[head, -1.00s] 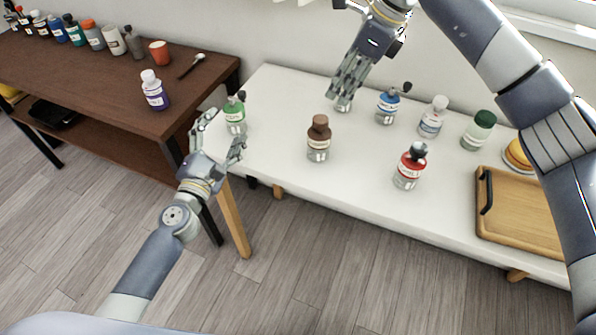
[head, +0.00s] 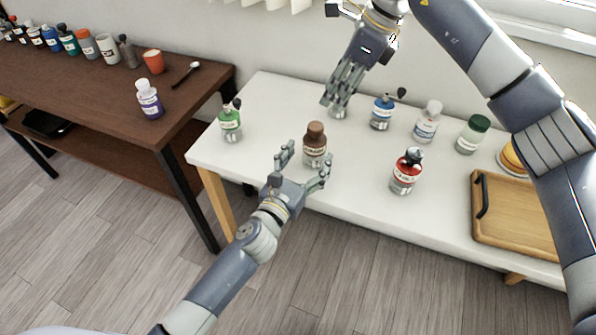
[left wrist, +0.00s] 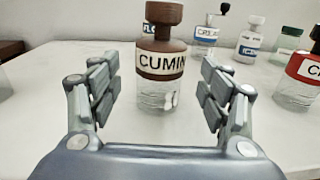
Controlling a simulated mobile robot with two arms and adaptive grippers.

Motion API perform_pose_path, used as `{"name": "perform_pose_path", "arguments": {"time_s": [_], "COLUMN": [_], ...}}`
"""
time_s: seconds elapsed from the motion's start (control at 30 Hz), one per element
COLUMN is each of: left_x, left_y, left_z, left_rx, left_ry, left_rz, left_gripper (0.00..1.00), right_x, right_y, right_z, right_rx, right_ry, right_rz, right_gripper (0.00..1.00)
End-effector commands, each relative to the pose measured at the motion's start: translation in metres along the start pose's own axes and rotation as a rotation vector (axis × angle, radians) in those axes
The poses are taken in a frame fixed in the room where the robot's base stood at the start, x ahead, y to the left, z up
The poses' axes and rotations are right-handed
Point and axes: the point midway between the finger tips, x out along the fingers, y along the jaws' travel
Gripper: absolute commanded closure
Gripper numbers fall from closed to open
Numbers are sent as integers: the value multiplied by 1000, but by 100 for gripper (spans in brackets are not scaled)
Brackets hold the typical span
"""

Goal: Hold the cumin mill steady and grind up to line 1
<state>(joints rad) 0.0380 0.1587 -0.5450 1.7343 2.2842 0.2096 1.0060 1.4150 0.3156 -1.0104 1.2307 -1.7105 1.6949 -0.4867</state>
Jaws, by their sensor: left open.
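The cumin mill (head: 315,146) is brown with a clear glass base and stands upright on the white table. In the left wrist view the mill (left wrist: 161,62) shows its "CUMIN" label and a few pieces in the glass. My left gripper (head: 304,168) is open at the mill's near side. In the left wrist view its fingers (left wrist: 160,90) are spread either side of the mill, with gaps visible on both sides. My right gripper (head: 338,97) points down at a small clear-based jar (head: 338,112) behind the mill. Its fingers hide most of that jar, so its grip is unclear.
A green-labelled mill (head: 230,124) stands left of the cumin mill. A red mill (head: 406,173), a blue mill (head: 382,113) and a wooden tray (head: 515,225) are to the right. A dark table (head: 195,100) with bottles stands at the left.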

Motion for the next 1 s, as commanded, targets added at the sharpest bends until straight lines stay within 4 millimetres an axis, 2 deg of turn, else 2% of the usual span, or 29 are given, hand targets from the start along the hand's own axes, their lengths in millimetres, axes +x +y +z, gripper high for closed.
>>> {"name": "perform_pose_path", "arguments": {"time_s": [0.1, 0.3, 0.63, 0.67, 0.87, 0.93, 0.97, 1.0], "left_x": [19, 37, 40, 40, 40, 40, 40, 40], "left_y": [0, 0, 0, 0, 0, 0, 0, 0], "left_z": [1, 0, 0, 0, 0, 0, 0, 0], "left_rx": [1, 1, 2, 2, 2, 2, 2, 2], "left_ry": [-1, 0, 0, 0, 0, 0, 0, 1], "left_rz": [0, 0, 0, 0, 0, 0, 0, 0], "left_gripper": [29, 29, 29, 34, 79, 80, 56, 65], "right_x": [0, 0, 0, 0, 0, 0, 0, 0], "right_y": [0, 0, 0, 0, 0, 0, 0, 0], "right_z": [0, 0, 0, 0, 0, 0, 0, 0], "right_rx": [0, 0, 0, 0, 0, 0, 0, 0], "right_ry": [0, 0, 0, 0, 0, 0, 0, 0], "right_rz": [0, 0, 0, 0, 0, 0, 0, 0], "right_gripper": [67, 67, 67, 67, 67, 67, 67, 67]}}
